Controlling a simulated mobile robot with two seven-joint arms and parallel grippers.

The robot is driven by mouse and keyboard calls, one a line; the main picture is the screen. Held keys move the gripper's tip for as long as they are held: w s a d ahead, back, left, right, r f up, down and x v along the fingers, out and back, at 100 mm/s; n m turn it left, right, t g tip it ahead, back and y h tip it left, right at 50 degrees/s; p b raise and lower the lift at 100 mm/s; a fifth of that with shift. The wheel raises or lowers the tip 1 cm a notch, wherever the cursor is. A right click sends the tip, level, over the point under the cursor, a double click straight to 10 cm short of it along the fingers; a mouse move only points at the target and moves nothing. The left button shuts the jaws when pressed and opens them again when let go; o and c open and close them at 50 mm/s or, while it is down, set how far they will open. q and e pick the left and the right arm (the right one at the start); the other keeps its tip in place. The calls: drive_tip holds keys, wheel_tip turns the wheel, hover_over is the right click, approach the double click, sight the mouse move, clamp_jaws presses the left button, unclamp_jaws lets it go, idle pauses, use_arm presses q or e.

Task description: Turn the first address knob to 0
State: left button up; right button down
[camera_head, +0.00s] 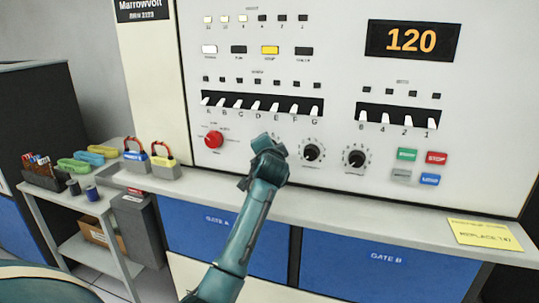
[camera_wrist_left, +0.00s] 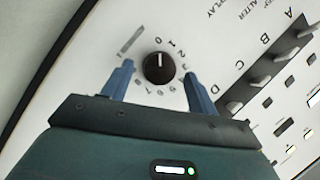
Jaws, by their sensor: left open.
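In the left wrist view a black round knob (camera_wrist_left: 159,67) with a white pointer line sits on the white panel, ringed by small digits. My left gripper (camera_wrist_left: 159,72) is open, one finger on each side of the knob, with gaps showing between. In the head view my left gripper (camera_head: 265,155) is in front of the panel and hides this knob. Two similar black knobs, one nearer (camera_head: 312,153) and one farther (camera_head: 356,158), show to its right.
A red knob (camera_head: 214,140) is left of my gripper. A row of white switches (camera_head: 262,106) is above it. Coloured buttons (camera_head: 436,158) and a display (camera_head: 412,40) reading 120 are at the right. A grey ledge (camera_head: 350,205) runs below, with a yellow note (camera_head: 485,235).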

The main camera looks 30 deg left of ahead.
use_arm(q)
drive_tip(key=b+v, duration=0.1)
drive_tip(key=v, duration=1.1)
drive_tip(key=shift+s+d, duration=0.25)
drive_tip(key=shift+s, duration=0.05)
drive_tip(key=shift+r, duration=0.1)
drive_tip(key=s+d+f+h, duration=0.2)
drive_tip(key=d+f, duration=0.1)
drive_tip(key=f, duration=0.5)
drive_tip(key=s+d+f+m+h, duration=0.1)
drive_tip(key=s+d+f+h, duration=0.15)
drive_tip(key=f, duration=0.45)
drive_tip(key=s+d+f+h, duration=0.2)
drive_tip(key=d+f+h, duration=0.15)
drive_tip(key=f, duration=0.45)
drive_tip(key=s+d+f+n+g+h, duration=0.1)
drive_tip(key=s+d+f, duration=0.3)
drive_tip(key=s, duration=0.5)
drive_tip(key=s+d+f+n+g+h, duration=0.1)
drive_tip(key=s+d+f+n+h, duration=0.1)
drive_tip(key=s+d+f, duration=0.3)
drive_tip(key=s+f+h, duration=0.1)
drive_tip(key=s+f, duration=0.3)
drive_tip(key=shift+s+f+n+g, duration=0.25)
drive_tip(key=shift+s+n+g, duration=0.05)
drive_tip(key=shift+s, duration=0.05)
drive_tip(key=shift+s, duration=0.1)
